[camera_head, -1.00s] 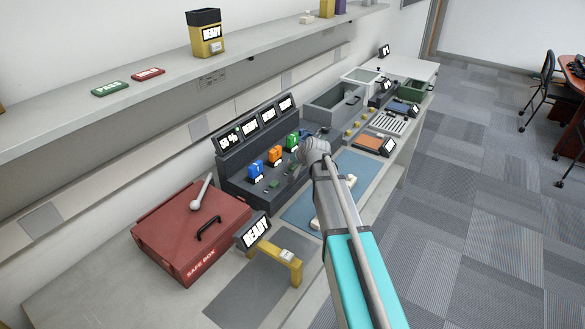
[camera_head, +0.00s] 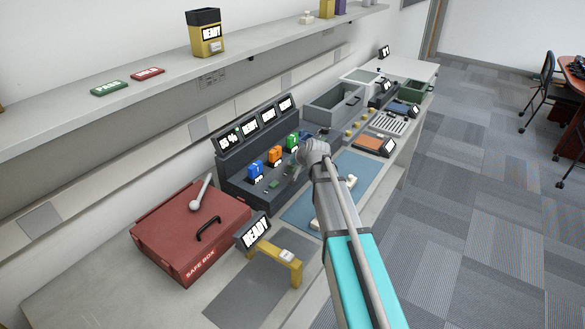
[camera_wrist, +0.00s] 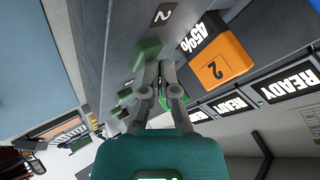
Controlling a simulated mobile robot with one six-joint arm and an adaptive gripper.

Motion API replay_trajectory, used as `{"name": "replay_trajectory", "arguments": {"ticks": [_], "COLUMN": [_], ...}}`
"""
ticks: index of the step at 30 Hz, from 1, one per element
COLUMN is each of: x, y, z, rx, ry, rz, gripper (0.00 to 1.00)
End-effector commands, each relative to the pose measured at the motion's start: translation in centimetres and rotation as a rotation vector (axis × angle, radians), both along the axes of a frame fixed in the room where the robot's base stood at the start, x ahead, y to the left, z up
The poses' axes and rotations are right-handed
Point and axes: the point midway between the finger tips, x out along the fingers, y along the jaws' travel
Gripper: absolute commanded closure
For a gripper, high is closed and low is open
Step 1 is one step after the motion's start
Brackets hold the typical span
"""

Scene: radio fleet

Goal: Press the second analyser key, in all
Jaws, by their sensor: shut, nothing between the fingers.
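The dark grey analyser (camera_head: 240,185) stands on the bench with a row of displays and blue, orange and green blocks. The orange block marked 2 (camera_wrist: 218,62) is large in the wrist view, beside a 45% readout (camera_wrist: 196,38). A green key (camera_wrist: 146,52) sits on the panel near a label 2 (camera_wrist: 163,15). Another green key (camera_wrist: 125,96) is partly seen, blurred. My gripper (camera_wrist: 160,66) is shut and empty, its tips beside the key near label 2; I cannot tell whether they touch.
A red safe box (camera_head: 190,235) with a handle is left of the analyser. A yellow stand with a READY sign (camera_head: 255,232) is in front. A grey bin (camera_head: 325,108) stands beyond the analyser. A blue mat (camera_head: 355,170) lies under my arm.

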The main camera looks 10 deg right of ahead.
Motion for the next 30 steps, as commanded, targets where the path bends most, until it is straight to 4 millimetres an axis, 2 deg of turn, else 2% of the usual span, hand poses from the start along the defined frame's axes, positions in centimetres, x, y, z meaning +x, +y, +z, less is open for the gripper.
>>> {"name": "replay_trajectory", "arguments": {"ticks": [20,30], "x": [0.0,0.0], "y": [0.0,-0.1], "z": [-0.3,0.8], "rx": [0.000,0.000], "ry": [0.000,0.000], "rz": [0.000,0.000], "gripper": [1.00,1.00]}}
